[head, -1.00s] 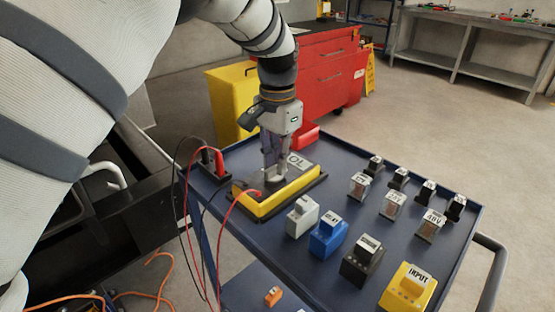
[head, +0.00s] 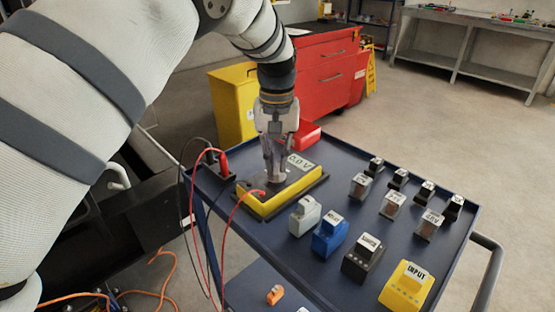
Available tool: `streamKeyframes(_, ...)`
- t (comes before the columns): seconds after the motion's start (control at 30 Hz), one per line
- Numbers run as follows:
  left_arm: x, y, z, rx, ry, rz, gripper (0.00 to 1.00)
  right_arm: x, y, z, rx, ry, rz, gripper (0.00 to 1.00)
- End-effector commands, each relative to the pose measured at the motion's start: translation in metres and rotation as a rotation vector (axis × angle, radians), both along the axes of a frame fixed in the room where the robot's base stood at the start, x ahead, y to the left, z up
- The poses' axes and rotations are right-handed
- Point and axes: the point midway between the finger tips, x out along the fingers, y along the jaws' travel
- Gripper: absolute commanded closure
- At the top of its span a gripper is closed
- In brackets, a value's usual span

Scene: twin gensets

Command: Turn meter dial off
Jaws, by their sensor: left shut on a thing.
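The yellow multimeter (head: 285,200) lies on the blue cart top in the head view. Its display (head: 300,162) shows what looks like "0.0 V". My left gripper (head: 274,178) points down from above and is shut on the meter's dial (head: 274,177). The fingers hide most of the dial, so its marked position cannot be read. A red lead and a black lead run from the meter to a probe holder (head: 215,170) on its left. My right gripper is not in view.
Grey (head: 305,215), blue (head: 329,232), black (head: 362,258) and yellow "INPUT" (head: 407,286) blocks stand on the cart (head: 460,240) right of the meter. Several small labelled modules stand farther right. A yellow bin (head: 232,105) and red cabinet (head: 325,75) stand behind.

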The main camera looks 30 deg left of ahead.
Motion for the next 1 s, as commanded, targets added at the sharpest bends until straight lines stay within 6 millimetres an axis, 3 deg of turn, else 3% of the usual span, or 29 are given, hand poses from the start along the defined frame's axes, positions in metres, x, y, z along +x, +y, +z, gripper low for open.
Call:
streamKeyframes(0.6,-0.0045,0.0053,0.0003,0.001,0.0,0.553,1.0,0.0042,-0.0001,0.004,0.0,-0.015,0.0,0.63)
streamKeyframes(1.0,-0.0068,0.0064,-0.0001,0.001,0.0,0.765,1.0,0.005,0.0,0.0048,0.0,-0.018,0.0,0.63)
